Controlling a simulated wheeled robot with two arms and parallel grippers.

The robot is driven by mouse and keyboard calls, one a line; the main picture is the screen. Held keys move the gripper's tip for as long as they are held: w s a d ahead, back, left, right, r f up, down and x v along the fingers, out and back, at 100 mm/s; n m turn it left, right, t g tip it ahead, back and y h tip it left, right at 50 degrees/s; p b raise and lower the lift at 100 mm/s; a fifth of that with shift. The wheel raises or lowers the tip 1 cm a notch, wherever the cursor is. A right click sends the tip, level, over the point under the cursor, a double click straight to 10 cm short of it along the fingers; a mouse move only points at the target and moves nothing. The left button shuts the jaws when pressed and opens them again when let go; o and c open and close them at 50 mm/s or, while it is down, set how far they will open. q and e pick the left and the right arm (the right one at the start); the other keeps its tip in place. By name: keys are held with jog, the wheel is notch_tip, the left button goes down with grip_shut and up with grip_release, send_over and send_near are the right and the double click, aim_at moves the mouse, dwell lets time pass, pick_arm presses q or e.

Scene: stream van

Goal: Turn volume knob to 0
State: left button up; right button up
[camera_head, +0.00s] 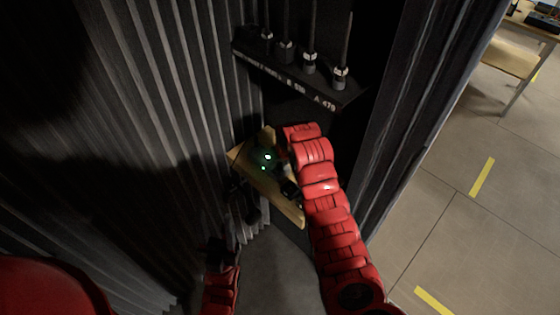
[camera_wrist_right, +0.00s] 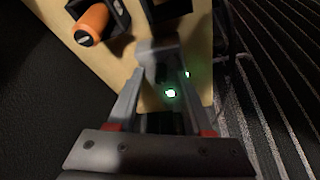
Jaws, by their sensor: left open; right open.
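A pale wooden panel (camera_head: 245,158) with small green lights stands in the dark corner; it also shows in the right wrist view (camera_wrist_right: 205,30). An orange knob (camera_wrist_right: 92,22) with a dark slot on its end is on the panel, upper left in the right wrist view. I cannot tell whether it is the volume knob, and its setting is not readable. My right gripper (camera_wrist_right: 160,75) is open in front of the panel, its fingers either side of a green light and a grey part. The orange knob is outside the fingers. My left gripper (camera_head: 238,200) is open, dark and hard to make out, below left of the panel.
A black shelf (camera_head: 290,72) with several upright microphone-like items is above the panel. Dark ribbed walls (camera_head: 150,110) close in on the left and right. Open tiled floor (camera_head: 450,220) lies to the right, with a table (camera_head: 515,60) at the far top right.

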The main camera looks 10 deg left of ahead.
jog(key=shift+f, duration=0.15)
grip_shut()
jog(key=n+b, duration=0.1)
jog(key=b, duration=0.1)
jog(key=n+b, duration=0.1)
jog(key=b, duration=0.2)
jog(key=n+y+b, duration=0.1)
jog(key=b, duration=0.1)
jog(key=shift+w+f+n+g, duration=0.1)
jog(key=shift+f+n+g, duration=0.2)
jog(key=shift+n+g, duration=0.1)
jog(key=shift+d+r+n+b, duration=0.1)
jog(key=shift+r+n+b, duration=0.15)
jog(key=shift+n+b, duration=0.15)
